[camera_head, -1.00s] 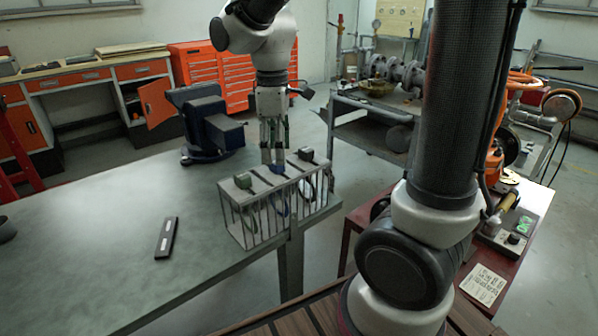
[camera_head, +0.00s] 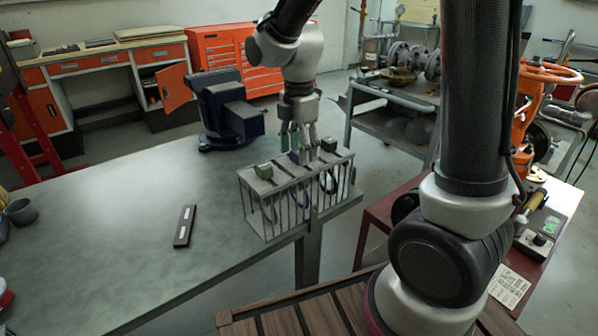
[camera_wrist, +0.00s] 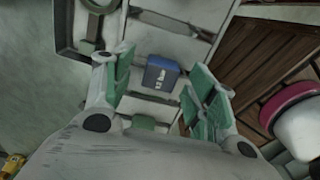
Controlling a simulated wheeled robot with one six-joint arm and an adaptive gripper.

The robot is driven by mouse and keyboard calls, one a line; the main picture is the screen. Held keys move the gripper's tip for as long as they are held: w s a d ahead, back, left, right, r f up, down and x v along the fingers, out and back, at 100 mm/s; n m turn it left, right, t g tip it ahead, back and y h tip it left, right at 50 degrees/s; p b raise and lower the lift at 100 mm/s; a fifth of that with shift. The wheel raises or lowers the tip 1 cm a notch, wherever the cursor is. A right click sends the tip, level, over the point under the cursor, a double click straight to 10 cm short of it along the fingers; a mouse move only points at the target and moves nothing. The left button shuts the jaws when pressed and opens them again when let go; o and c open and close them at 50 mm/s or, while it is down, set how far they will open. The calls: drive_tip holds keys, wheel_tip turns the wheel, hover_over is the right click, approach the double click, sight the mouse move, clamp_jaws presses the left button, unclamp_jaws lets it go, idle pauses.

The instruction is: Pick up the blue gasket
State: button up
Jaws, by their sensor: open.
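The blue gasket's blue block-like top (camera_wrist: 161,75) shows in the wrist view, seated in the slotted top of a grey rack. In the head view the blue gasket (camera_head: 293,158) is in the rack's middle slot, partly hidden by my fingers. My gripper (camera_head: 299,150) points down just above the rack. In the wrist view my gripper (camera_wrist: 165,76) has its green-padded fingers apart, one on each side of the blue top, with gaps between. I cannot tell whether the fingertips are level with it.
The barred rack (camera_head: 258,202) stands at the table's edge. A green gasket (camera_head: 264,170) and a black gasket (camera_head: 328,146) sit on either side of the blue one. A blue vise (camera_head: 224,110) stands behind left. A dark flat bar (camera_head: 185,226) lies on the table.

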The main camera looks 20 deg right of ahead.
drive_tip(key=shift+f, duration=0.45)
clamp_jaws()
drive_tip(key=shift+r, duration=0.15)
wheel_tip(320, 180, up, 18)
idle(0.5)
